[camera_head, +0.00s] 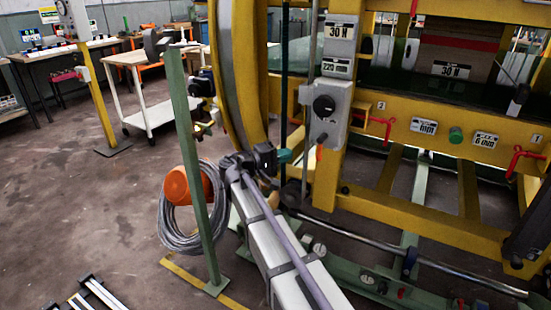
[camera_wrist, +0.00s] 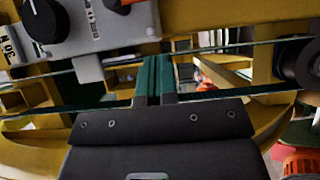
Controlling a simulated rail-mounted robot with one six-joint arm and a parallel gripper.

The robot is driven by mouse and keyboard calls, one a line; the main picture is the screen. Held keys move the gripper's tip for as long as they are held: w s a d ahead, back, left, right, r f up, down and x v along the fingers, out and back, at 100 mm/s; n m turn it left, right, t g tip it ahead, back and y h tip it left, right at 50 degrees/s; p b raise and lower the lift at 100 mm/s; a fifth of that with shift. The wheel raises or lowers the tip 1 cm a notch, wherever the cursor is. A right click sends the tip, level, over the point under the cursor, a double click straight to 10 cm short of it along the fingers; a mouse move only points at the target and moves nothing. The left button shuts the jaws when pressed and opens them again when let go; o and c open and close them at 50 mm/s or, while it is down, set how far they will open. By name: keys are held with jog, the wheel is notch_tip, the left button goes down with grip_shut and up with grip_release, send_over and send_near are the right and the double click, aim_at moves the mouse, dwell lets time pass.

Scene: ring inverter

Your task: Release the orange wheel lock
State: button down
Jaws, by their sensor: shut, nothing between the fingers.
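My gripper (camera_head: 284,156) is in the middle of the head view, in front of the yellow ring frame, just left of and below a grey control box. Its green fingers (camera_wrist: 154,76) are together and empty in the wrist view. In the wrist view a ridged orange part (camera_wrist: 301,166) is cut off at the lower right corner. I cannot tell whether these are the same part.
The grey control box (camera_head: 328,106) has a black knob; it also shows at the wrist view's top left (camera_wrist: 90,30). A black roller (camera_wrist: 302,62) is at that view's right. A green post (camera_head: 190,160) with an orange drum (camera_head: 178,186) and coiled cable stands left of my arm.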

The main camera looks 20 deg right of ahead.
aim_at(321, 147)
jog(key=s+d, duration=0.1)
jog(key=d, duration=0.5)
jog(key=shift+s+d, duration=0.4)
